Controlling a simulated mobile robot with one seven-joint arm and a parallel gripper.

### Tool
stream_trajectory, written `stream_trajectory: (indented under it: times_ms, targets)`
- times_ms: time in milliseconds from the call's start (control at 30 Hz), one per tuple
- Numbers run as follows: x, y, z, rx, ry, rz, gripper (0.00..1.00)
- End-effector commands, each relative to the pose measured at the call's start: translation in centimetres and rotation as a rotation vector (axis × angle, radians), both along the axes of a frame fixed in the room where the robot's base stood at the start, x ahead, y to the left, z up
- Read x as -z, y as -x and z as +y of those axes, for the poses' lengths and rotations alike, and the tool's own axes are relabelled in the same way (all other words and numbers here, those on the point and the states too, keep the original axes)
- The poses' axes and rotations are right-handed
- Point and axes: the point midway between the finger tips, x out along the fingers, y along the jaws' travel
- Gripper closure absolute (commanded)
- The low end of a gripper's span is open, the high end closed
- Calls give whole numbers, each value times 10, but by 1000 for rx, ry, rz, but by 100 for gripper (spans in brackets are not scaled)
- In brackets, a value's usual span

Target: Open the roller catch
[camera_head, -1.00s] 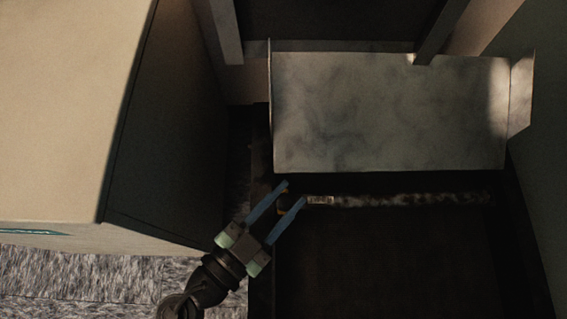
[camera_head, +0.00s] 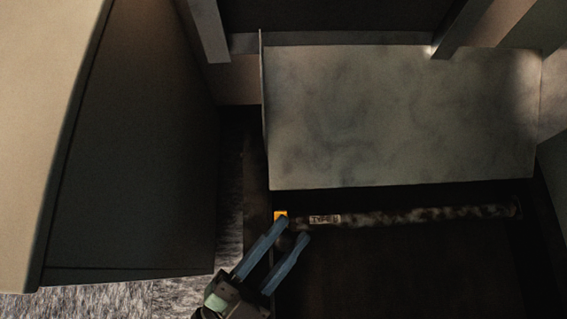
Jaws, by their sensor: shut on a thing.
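The roller (camera_head: 420,215) is a long, mottled dark bar with a small pale printed label near its left end. It lies across the dark opening below a grey sloped plate. A dark knob (camera_head: 288,241) sits at its left end, mostly hidden by my fingers. A small orange piece (camera_head: 280,215) shows just beyond the left fingertip; I cannot tell which of these is the catch. My gripper (camera_head: 295,231) reaches in from the lower left with its two blue fingers on either side of the dark knob, shut on it.
The grey plate (camera_head: 400,115) stands close above the roller, with dark posts (camera_head: 205,30) behind it. A large beige cabinet (camera_head: 125,150) fills the left side. The dark opening (camera_head: 410,275) below the roller looks clear. Grey carpet (camera_head: 110,300) shows at lower left.

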Motion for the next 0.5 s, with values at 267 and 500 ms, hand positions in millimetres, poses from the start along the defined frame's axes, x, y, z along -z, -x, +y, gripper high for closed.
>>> stream_trajectory:
  times_ms: [267,500]
  targets:
    - [1,1,1,-1,0,6,36]
    - [1,1,0,0,0,4,34]
